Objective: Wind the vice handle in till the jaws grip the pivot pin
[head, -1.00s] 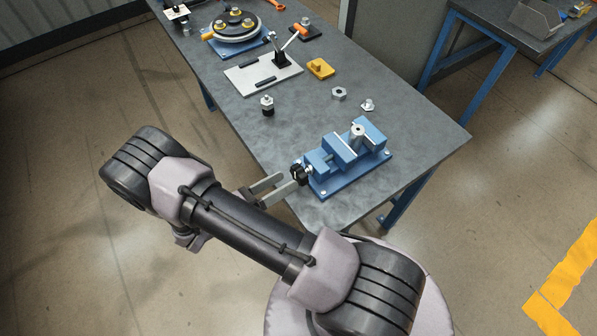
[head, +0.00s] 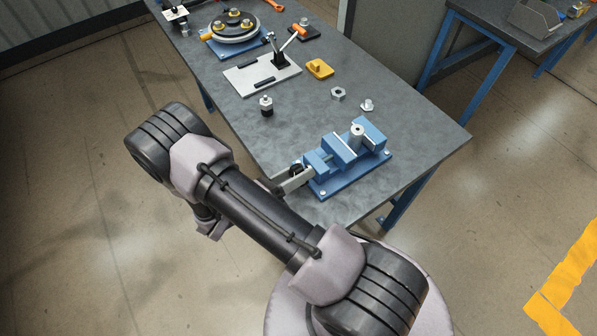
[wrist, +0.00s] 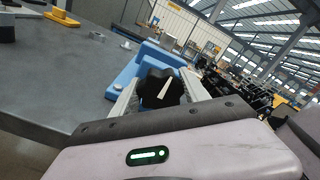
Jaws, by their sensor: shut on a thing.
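The blue vice (head: 340,160) stands near the right front end of the grey workbench. The metal pivot pin (head: 357,134) stands upright at its jaws; I cannot tell whether both jaws touch it. The black vice handle (head: 297,169) is at the vice's left end, partly hidden by my gripper in the head view. My gripper (head: 293,181) is shut on the handle. In the wrist view the black lobed handle (wrist: 160,88), with a white pointer mark, sits between the two fingers, with the blue vice body (wrist: 138,66) behind it.
A dark-based fitting (head: 266,106), a hex nut (head: 338,94) and a small metal part (head: 367,105) stand on the bench (head: 420,125). A white plate with a toggle clamp (head: 262,74), a yellow block (head: 320,68) and a round flange fixture (head: 234,27) lie farther back.

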